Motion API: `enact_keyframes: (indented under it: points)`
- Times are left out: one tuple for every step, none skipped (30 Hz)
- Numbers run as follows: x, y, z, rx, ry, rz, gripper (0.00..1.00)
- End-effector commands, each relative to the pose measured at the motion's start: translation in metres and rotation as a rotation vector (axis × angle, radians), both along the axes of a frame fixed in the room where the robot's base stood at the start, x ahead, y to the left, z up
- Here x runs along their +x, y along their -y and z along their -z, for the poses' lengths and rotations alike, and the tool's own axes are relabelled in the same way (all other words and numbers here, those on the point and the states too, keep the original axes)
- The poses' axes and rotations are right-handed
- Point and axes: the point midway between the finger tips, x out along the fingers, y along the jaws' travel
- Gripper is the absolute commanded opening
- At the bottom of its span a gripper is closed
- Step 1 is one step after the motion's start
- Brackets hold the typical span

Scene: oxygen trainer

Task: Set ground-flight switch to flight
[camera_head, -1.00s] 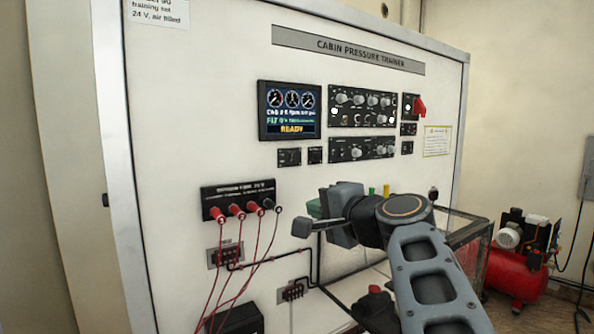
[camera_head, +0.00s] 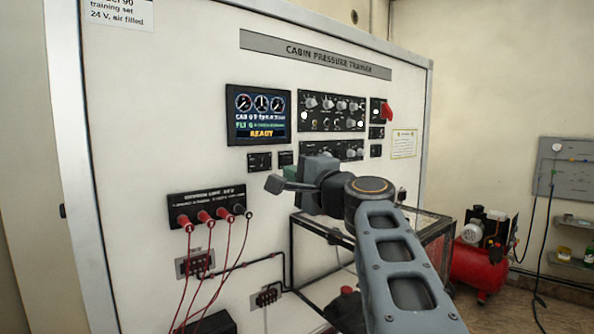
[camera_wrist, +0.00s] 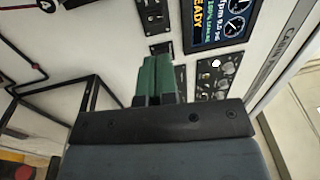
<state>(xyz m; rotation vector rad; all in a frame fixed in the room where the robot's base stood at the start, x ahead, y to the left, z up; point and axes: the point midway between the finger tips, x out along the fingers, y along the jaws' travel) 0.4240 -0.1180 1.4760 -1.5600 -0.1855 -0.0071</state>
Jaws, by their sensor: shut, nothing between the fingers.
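The upright cabin pressure trainer panel (camera_head: 140,130) carries several small switches. Two small switch modules (camera_head: 259,161) (camera_head: 286,158) sit under the display, and two more (camera_head: 377,132) (camera_head: 376,150) are at the right. Their labels are too small to read, so I cannot tell which is the ground-flight switch. My gripper (camera_head: 291,172) is in front of the panel, just below the display, and hides part of the lower knob panel (camera_head: 352,150). In the wrist view its green fingers (camera_wrist: 158,78) are together and empty, pointing toward a small module (camera_wrist: 160,49); contact cannot be told.
The display (camera_head: 259,115) reads READY. A knob panel (camera_head: 332,111) and a red guarded switch (camera_head: 387,112) are to its right. Red plugs (camera_head: 205,217) with hanging leads are at lower left. A clear case (camera_head: 430,238) and a red compressor (camera_head: 478,266) stand at right.

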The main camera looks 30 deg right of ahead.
Motion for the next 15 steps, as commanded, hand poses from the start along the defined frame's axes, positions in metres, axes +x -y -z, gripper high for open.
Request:
enact_keyframes:
  points:
    - [0.011, -0.002, -0.004, 0.003, -0.003, -0.006, 0.0]
    - [0.017, -0.003, -0.005, 0.002, -0.003, -0.006, 0.0]
    - [0.025, -0.004, -0.006, 0.003, -0.003, -0.005, 0.0]
    - [0.03, -0.005, -0.007, 0.003, -0.002, -0.006, 0.0]
    - [0.036, -0.005, -0.007, 0.002, -0.003, -0.005, 0.0]
    - [0.043, -0.006, -0.008, 0.002, -0.003, -0.005, 0.0]
    - [0.048, -0.006, -0.009, 0.002, -0.002, -0.004, 0.0]
    - [0.054, -0.007, -0.009, 0.002, -0.003, -0.003, 0.0]
    - [0.06, -0.008, -0.01, 0.002, -0.002, -0.004, 0.0]
    - [0.064, -0.008, -0.01, 0.002, -0.003, -0.003, 0.0]
    - [0.069, -0.009, -0.011, 0.001, -0.003, -0.003, 0.0]
    - [0.074, -0.009, -0.012, 0.001, -0.002, -0.003, 0.0]
    - [0.078, -0.01, -0.012, 0.002, -0.002, -0.002, 0.0]
    - [0.081, -0.01, -0.012, 0.002, -0.002, -0.001, 0.0]
    - [0.085, -0.01, -0.012, 0.001, -0.002, -0.002, 0.0]
